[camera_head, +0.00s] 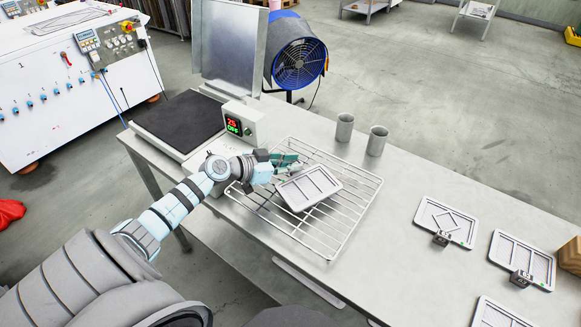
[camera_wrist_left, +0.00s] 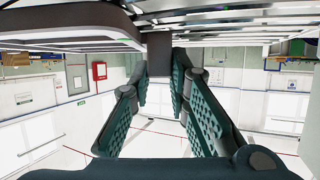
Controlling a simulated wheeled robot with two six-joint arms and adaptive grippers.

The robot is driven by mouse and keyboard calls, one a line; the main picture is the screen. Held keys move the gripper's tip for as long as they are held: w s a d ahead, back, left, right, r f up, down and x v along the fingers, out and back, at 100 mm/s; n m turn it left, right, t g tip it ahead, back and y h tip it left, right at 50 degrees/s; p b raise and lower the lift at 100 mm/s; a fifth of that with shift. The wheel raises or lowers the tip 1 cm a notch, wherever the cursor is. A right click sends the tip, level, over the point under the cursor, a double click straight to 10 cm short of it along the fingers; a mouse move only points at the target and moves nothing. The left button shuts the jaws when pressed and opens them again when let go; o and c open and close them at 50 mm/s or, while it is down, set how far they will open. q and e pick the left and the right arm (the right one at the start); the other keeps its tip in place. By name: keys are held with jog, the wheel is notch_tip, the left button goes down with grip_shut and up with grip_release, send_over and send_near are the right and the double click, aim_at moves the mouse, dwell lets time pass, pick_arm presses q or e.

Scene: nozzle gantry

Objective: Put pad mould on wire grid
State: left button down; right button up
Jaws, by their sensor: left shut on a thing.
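The pad mould (camera_head: 309,187) is a light grey rectangular plate with slots in its face. In the head view it lies over the middle of the wire grid (camera_head: 341,227), an open metal rack on the table. My left gripper (camera_head: 284,164) is at the mould's far left edge. In the left wrist view its green fingers (camera_wrist_left: 160,82) close on a small dark block at the edge of the mould (camera_wrist_left: 70,24). The grid's bars (camera_wrist_left: 225,18) run close by the plate. I cannot tell whether the mould touches the bars. My right gripper is not in view.
A heater with a dark plate (camera_head: 178,122) and a display box (camera_head: 243,124) stands left of the grid. Two grey cups (camera_head: 377,141) stand behind it. Other moulds (camera_head: 445,222) with small blocks lie at the right. Bare table lies between them and the grid.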

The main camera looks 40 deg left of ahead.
pick_arm(q)
jog(key=shift+r, duration=0.1)
jog(key=c, duration=1.5)
grip_release()
jog(key=shift+w, duration=0.1)
jog(key=shift+c, duration=0.2)
jog(key=p+v, duration=0.2)
jog(key=v, duration=0.6)
jog(key=p+v, duration=0.3)
jog(key=shift+s+a+r, duration=0.1)
jog(key=shift+s+r, duration=0.1)
jog(key=shift+r, duration=0.15)
jog(key=shift+s+a+p, duration=0.1)
jog(key=shift+s+p, duration=0.15)
jog(key=shift+p, duration=0.1)
jog(key=shift+f, duration=0.1)
jog(key=shift+f, duration=0.1)
